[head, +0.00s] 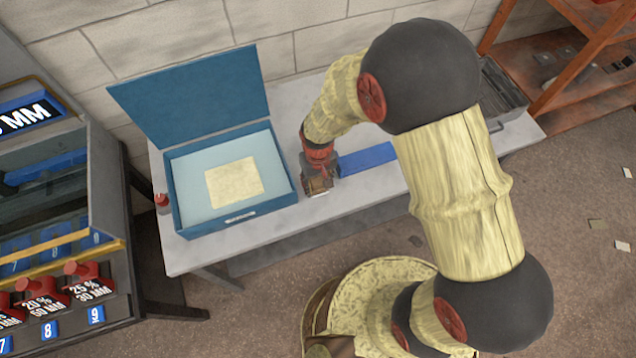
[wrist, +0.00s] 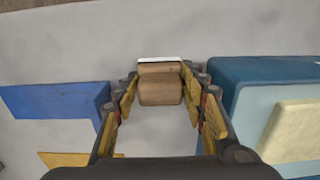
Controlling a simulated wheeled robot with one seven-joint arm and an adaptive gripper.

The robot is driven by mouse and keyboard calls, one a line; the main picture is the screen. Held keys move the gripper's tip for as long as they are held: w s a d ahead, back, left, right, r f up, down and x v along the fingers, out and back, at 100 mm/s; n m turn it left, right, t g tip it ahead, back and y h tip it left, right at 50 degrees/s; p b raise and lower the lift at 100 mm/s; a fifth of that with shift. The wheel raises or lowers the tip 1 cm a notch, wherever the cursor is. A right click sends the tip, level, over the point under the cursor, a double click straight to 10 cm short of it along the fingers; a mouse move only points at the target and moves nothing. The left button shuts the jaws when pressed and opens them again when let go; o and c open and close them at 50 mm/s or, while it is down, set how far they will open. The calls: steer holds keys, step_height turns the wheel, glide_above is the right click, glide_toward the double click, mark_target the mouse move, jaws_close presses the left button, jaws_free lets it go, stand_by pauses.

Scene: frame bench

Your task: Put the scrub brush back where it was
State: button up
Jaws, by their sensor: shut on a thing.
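The scrub brush (wrist: 160,88) is a brown wooden block with a pale strip along its far edge. It sits between the fingertips of my gripper (wrist: 160,80), which is shut on it. In the head view the brush (head: 318,187) shows below my gripper (head: 317,174), over the bench between the open blue box and a flat blue piece. I cannot tell whether the brush touches the bench top. My fingers cover its sides.
The open blue box (head: 283,192) holds a pale yellow pad (head: 234,182); its lid stands up at the back. The blue piece (head: 368,158) lies right of my gripper. A small red-topped item (head: 162,203) stands left of the box. Bare grey bench (head: 290,240) shows in front.

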steer(key=o, duration=1.1)
steer(key=shift+f, duration=0.15)
step_height(320, 180, up, 12)
steer(key=shift+r+p, duration=0.2)
steer(key=shift+p, duration=0.85)
step_height(320, 180, up, 7)
steer(key=t, duration=0.1)
glide_above(318, 180)
steer(key=d, duration=0.3)
steer(key=s+d+r+m+t, duration=0.1)
steer(key=s+d+r+t, duration=0.15)
steer(key=d+r, duration=0.4)
steer(key=s+d+r+m+t, duration=0.1)
steer(key=s+d+r, duration=0.25)
steer(key=r, duration=0.55)
steer(key=s+d+r+m+t, duration=0.1)
steer(key=s+d+r, duration=0.3)
steer(key=s, duration=0.3)
steer(key=shift+s+r+m, duration=0.15)
steer(key=shift+r+m, duration=0.15)
steer(key=shift+r, duration=0.15)
